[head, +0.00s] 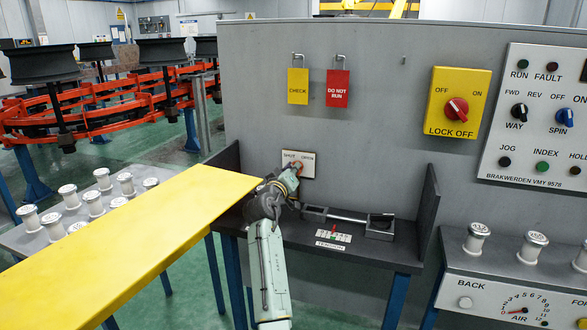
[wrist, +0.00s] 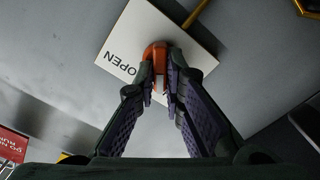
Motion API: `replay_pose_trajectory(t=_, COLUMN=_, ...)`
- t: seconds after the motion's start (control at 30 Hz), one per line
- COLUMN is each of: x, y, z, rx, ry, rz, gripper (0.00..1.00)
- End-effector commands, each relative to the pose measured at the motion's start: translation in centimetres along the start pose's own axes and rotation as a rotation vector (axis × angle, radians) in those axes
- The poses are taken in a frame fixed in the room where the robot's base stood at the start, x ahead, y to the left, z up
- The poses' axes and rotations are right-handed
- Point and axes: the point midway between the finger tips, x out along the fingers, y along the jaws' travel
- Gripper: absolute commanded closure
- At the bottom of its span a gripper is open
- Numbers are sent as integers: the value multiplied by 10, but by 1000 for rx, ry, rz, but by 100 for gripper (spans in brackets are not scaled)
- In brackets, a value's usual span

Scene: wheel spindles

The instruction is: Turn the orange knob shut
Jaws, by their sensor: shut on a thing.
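The orange knob (head: 297,166) is on a pale plate (head: 308,164) marked SHUT and OPEN on the grey panel, above the dark shelf. In the wrist view the knob (wrist: 155,52) stands out from the plate (wrist: 132,36), with the word OPEN upside down to its left. My gripper (head: 289,179) reaches the knob from below and in front. In the wrist view my gripper's fingers (wrist: 160,78) are closed on the knob's near part. The fingers hide part of the knob and plate, and I cannot tell its exact angle.
A long yellow board (head: 130,240) lies just left of my arm. The dark shelf (head: 370,252) has side walls and holds a TENSION gauge (head: 333,234) and a metal fixture (head: 380,226). A yellow lock-off switch (head: 457,103) and hanging tags (head: 337,88) are higher on the panel.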

Motion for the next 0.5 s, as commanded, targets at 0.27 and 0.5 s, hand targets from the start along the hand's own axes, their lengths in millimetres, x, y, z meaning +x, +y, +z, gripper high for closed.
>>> replay_pose_trajectory(t=0.27, x=0, y=-1, z=1, rx=-116, ry=-2, rz=0, gripper=100)
replay_pose_trajectory(t=0.5, x=0, y=-2, z=1, rx=-151, ry=-1, rz=-1, gripper=100)
